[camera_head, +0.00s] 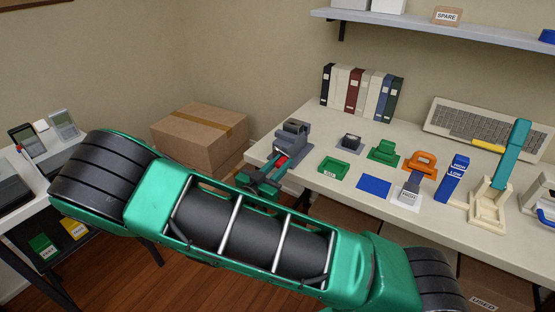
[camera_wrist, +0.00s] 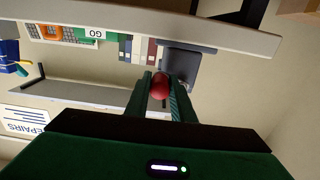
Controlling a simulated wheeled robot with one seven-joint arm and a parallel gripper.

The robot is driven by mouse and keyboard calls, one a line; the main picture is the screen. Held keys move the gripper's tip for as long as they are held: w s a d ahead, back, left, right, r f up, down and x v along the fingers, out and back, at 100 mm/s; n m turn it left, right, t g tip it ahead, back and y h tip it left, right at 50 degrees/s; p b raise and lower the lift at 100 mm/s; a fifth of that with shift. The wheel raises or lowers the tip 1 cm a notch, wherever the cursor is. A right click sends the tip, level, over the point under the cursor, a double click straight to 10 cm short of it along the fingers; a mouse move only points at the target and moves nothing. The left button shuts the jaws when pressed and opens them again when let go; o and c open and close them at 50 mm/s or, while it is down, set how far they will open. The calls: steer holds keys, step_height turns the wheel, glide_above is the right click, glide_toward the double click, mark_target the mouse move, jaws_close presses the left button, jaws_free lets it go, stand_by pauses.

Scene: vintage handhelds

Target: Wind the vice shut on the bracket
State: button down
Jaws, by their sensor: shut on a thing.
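The grey-blue vice (camera_head: 293,138) stands at the left end of the workbench. In the wrist view the grey body of the vice (camera_wrist: 186,70) is behind my fingertips. My gripper (camera_head: 275,168) is at the front of the vice. It is shut on a red rounded knob (camera_wrist: 160,86), which sits between the two fingers; the knob also shows as a small red patch in the head view (camera_head: 281,160). It appears to be part of the vice's handle. I cannot make out the bracket or the gap between the vice jaws.
Right of the vice are a green tray (camera_head: 333,168), a blue mat (camera_head: 374,186), a green cradle (camera_head: 384,151) and an orange piece (camera_head: 421,161). A row of binders (camera_head: 362,92) stands behind. A cardboard box (camera_head: 200,138) is left of the bench.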

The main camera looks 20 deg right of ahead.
steer(key=shift+r, duration=1.3)
steer(key=shift+w+a+r, duration=0.45)
steer(key=shift+w+r, duration=0.2)
steer(key=shift+r, duration=0.2)
